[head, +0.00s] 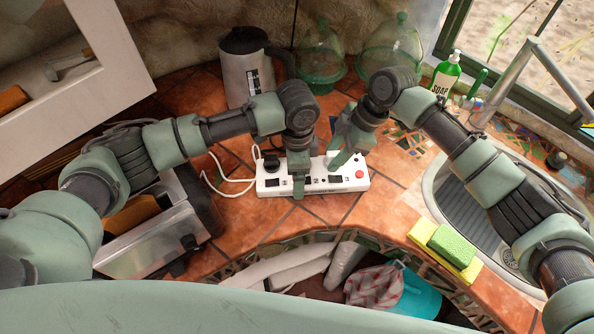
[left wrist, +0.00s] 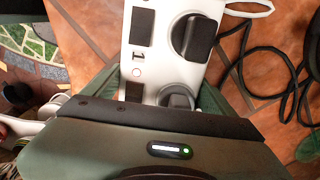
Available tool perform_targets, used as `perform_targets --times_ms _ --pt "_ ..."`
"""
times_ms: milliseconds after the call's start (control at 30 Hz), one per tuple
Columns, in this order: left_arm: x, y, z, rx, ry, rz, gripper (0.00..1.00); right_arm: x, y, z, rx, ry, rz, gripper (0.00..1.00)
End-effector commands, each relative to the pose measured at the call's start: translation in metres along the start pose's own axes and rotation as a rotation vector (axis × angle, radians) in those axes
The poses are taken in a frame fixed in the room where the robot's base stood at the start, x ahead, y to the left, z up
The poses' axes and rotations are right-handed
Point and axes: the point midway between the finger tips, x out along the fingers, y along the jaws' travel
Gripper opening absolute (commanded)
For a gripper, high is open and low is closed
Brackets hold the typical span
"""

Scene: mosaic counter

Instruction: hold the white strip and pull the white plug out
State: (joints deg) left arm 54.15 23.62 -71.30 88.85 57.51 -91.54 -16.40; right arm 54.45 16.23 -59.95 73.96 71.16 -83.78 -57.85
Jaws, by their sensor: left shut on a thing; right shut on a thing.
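My left gripper (head: 298,178) is shut across the middle of the strip, one finger on each side. The strip also shows in the left wrist view (left wrist: 168,42), with a black plug (left wrist: 197,38) in it. My right gripper (head: 337,160) is at the strip's back edge, right of my left gripper, shut on the white plug (head: 330,156). The plug is mostly hidden by the fingers. I cannot tell whether it is still seated.
A toaster (head: 150,243) stands at the left, a steel kettle (head: 245,75) and glass domes (head: 392,50) at the back. A sink (head: 480,195), a green soap bottle (head: 445,75) and sponges (head: 452,246) are at the right. Cords lie left of the strip.

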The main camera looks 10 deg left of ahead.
Motion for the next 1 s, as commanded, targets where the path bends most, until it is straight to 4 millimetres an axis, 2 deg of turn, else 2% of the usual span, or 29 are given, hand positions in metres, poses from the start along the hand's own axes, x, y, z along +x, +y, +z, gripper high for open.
perform_targets --times_ms 467,1000 --pt "0.001 0.000 0.000 -0.001 -0.001 -0.001 0.64 -0.001 0.000 -0.001 0.000 0.001 0.001 0.00" --pt "0.001 0.000 0.000 -0.001 -0.001 -0.001 0.64 -0.037 0.001 -0.016 -0.001 0.000 0.002 0.00"
